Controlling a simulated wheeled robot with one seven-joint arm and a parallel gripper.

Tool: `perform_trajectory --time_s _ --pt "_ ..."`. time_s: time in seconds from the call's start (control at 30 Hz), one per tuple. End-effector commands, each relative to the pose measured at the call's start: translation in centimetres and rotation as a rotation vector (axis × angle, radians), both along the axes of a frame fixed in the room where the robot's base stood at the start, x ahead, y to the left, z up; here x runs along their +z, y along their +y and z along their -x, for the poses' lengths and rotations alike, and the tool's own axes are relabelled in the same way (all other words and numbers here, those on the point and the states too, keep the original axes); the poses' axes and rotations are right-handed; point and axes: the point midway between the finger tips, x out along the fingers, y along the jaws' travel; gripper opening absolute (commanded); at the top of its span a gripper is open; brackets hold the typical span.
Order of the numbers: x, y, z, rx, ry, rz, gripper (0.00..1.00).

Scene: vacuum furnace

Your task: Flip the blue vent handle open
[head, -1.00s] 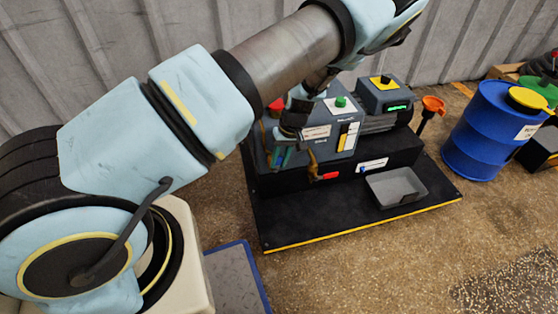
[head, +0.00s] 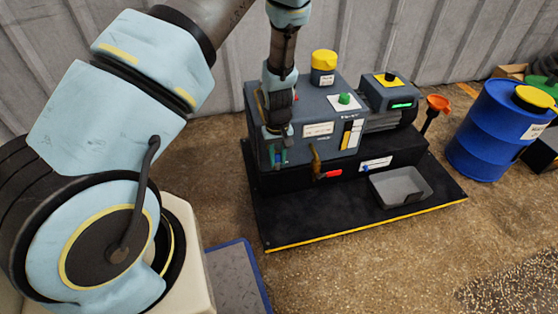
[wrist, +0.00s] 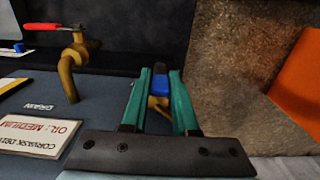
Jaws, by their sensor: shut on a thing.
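The blue vent handle (wrist: 160,84) sits on a brass valve between my fingertips in the wrist view. My gripper (wrist: 161,82) has teal fingers, one on each side of the handle, shut on it. In the head view my gripper (head: 278,156) points down at the left front of the grey machine (head: 300,110). The exact tilt of the handle is hard to tell.
A brass drain valve with a red handle (head: 333,173) is right of my gripper; it also shows in the wrist view (wrist: 42,26). A grey tray (head: 400,187) lies on the black base. A blue barrel (head: 490,130) stands at right.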

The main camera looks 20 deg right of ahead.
Motion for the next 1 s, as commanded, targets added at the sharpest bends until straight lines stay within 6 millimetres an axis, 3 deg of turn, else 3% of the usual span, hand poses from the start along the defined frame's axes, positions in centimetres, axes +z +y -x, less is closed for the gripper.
perform_trajectory --time_s 0.4,0.43,0.67,1.0 --pt "0.02 0.06 0.20 -0.003 0.003 0.012 0.00" --pt "0.02 0.06 0.19 -0.003 0.003 0.012 0.31" --pt "0.07 0.03 0.11 -0.002 0.001 0.012 0.57" --pt "0.71 0.00 0.03 -0.003 0.000 0.013 0.57"
